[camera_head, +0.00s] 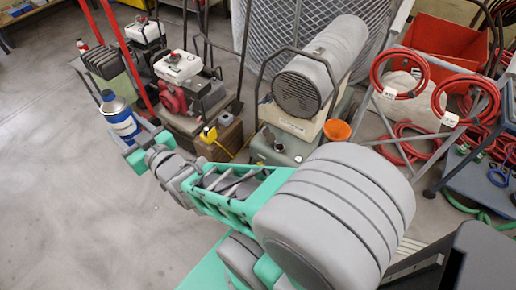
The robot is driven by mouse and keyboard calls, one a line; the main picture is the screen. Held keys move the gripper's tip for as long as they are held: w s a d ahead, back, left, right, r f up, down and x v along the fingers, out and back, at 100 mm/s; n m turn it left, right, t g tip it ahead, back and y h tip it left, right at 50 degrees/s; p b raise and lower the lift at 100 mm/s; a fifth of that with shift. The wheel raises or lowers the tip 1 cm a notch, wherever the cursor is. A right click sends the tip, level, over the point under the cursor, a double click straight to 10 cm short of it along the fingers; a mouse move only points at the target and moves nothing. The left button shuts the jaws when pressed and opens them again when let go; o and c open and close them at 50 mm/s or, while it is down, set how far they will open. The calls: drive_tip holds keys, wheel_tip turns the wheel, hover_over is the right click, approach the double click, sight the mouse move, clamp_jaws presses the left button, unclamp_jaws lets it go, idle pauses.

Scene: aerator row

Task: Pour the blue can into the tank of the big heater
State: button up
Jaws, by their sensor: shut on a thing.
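The blue can (122,122), with a white band and a grey top, is at the left of the view. My gripper (133,143) is shut on it and holds it nearly upright, leaning a little; the fingertips are partly hidden. The big heater (318,68) is a grey cylinder with a dark round grille, right of centre. Its tank (282,150) is the greenish-grey box below it, partly hidden behind my arm. An orange funnel (337,130) shows at the tank's right side. The can is well to the left of the tank and apart from it.
Machines with a red-and-white engine (180,75) stand between can and heater. A small yellow can (208,134) is beside a brown box (222,140). Red hoses (400,72) hang on a rack at right, near a red bin (445,40). The left floor is clear.

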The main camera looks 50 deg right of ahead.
drive_tip(key=w+d+f+m+h+b, duration=0.15)
drive_tip(key=w+d+f+b, duration=0.25)
drive_tip(key=d+f+b, duration=0.4)
drive_tip(key=w+d+f+m+g+h+b, duration=0.1)
drive_tip(key=w+d+f+h+b, duration=0.15)
drive_tip(key=d+f+b, duration=0.5)
drive_tip(key=w+d+f+m+h+b, duration=0.15)
drive_tip(key=w+d+f+b, duration=0.35)
drive_tip(key=d+f, duration=0.55)
drive_tip(key=s+d+f+m+g+h+b, duration=0.1)
drive_tip(key=s+d+f+b, duration=0.3)
drive_tip(key=d+f+b, duration=0.2)
drive_tip(key=s+d+f+m+h+b, duration=0.1)
drive_tip(key=s+d+f+b, duration=0.3)
drive_tip(key=d+f, duration=0.7)
drive_tip(key=s+d+f+m+g+h+b, duration=0.1)
drive_tip(key=s+d+f+b, duration=0.3)
drive_tip(key=d+f+b, duration=0.5)
drive_tip(key=d+h, duration=0.1)
drive_tip(key=d, duration=0.4)
drive_tip(key=shift+g+h, duration=0.3)
drive_tip(key=shift+h, duration=0.05)
drive_tip(key=shift+a, duration=0.1)
